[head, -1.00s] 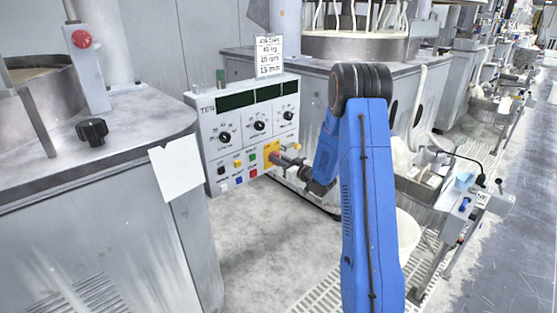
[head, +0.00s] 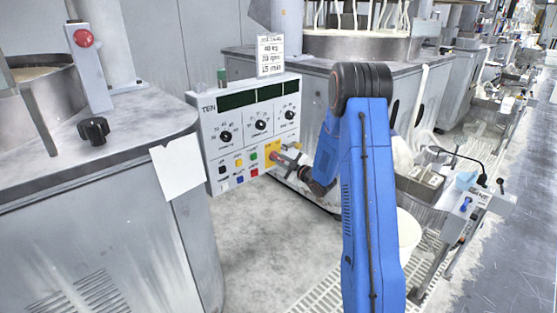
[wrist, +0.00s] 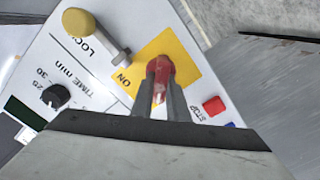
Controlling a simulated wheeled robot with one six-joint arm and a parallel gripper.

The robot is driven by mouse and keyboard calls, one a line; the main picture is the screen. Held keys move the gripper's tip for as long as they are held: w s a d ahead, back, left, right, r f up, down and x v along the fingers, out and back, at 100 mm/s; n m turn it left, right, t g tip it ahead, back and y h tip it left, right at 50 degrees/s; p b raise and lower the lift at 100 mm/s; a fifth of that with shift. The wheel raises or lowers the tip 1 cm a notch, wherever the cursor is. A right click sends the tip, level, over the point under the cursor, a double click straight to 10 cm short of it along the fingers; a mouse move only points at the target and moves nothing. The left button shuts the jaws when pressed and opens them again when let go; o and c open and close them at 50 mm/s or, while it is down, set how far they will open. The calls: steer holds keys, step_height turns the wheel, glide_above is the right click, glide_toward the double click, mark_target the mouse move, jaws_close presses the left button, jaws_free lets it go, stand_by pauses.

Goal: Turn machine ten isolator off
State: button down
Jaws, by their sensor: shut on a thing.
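The machine ten control panel (head: 247,130), marked TEN, stands upright left of my arm in the head view. Its isolator has a yellow plate (head: 272,147), also seen in the wrist view (wrist: 187,62), with the word ON beside it. The red isolator handle (wrist: 160,71) stands on this plate. My gripper (wrist: 159,97) is shut on the handle, one finger at each side. In the head view my gripper (head: 281,159) reaches the plate from the right, and the handle is too small there to read its angle.
A lever with a yellow knob (wrist: 78,21) by the LOCK lettering and a red STOP button (wrist: 214,106) sit close to the gripper. Several coloured buttons (head: 239,164) line the panel's lower part. A machine cabinet (head: 95,230) stands left; the floor before the panel is clear.

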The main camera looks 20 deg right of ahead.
steer(key=shift+f+n, duration=0.1)
steer(key=shift+n, duration=0.2)
steer(key=c, duration=1.7)
jaws_free()
steer(key=v, duration=1.7)
steer(key=shift+s, duration=0.25)
steer(key=shift+w, duration=0.1)
